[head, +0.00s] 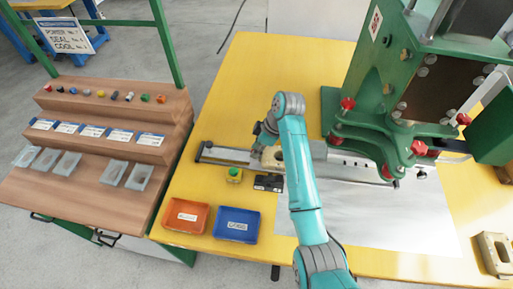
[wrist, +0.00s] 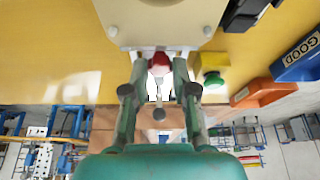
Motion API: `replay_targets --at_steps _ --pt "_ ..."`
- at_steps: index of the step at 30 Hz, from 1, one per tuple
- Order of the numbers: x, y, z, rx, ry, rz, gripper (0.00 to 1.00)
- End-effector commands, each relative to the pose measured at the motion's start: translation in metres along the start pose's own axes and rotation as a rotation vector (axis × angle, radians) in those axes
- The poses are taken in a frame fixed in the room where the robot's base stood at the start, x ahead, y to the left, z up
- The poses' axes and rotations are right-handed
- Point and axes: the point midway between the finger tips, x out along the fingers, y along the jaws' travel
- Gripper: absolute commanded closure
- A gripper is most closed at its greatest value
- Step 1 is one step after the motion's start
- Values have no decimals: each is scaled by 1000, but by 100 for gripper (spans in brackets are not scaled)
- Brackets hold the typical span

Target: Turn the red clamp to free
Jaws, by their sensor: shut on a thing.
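The red clamp (wrist: 159,59) shows in the wrist view as a small red part at the edge of a cream block (wrist: 120,15). My gripper (wrist: 159,68) has its two fingers on either side of the red part and is shut on it. The fingers hide some of the clamp, so its exact angle cannot be told. In the head view my gripper (head: 262,142) is low over the yellow table, by the metal rail (head: 225,154). The red clamp is hidden there behind my arm.
A green press (head: 365,75) with several red knobs stands to the right. A green button on a yellow box (head: 234,175) and a black device (head: 268,183) are close by. Orange (head: 186,215) and blue (head: 238,224) trays lie at the front. A wooden stepped rack (head: 110,130) is left.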

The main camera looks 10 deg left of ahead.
Motion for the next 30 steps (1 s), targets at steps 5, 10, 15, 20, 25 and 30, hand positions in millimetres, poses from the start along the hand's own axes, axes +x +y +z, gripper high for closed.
replay_targets --at_steps 5,10,15,20,25,30 --pt "0 -2 0 136 0 59 100" --pt "0 -3 0 286 0 121 100" --pt "1 -4 -1 433 0 181 100" --pt "1 -5 -1 562 0 235 100" --pt "1 -6 -2 676 0 281 100" --pt "1 -6 -2 760 0 316 100"
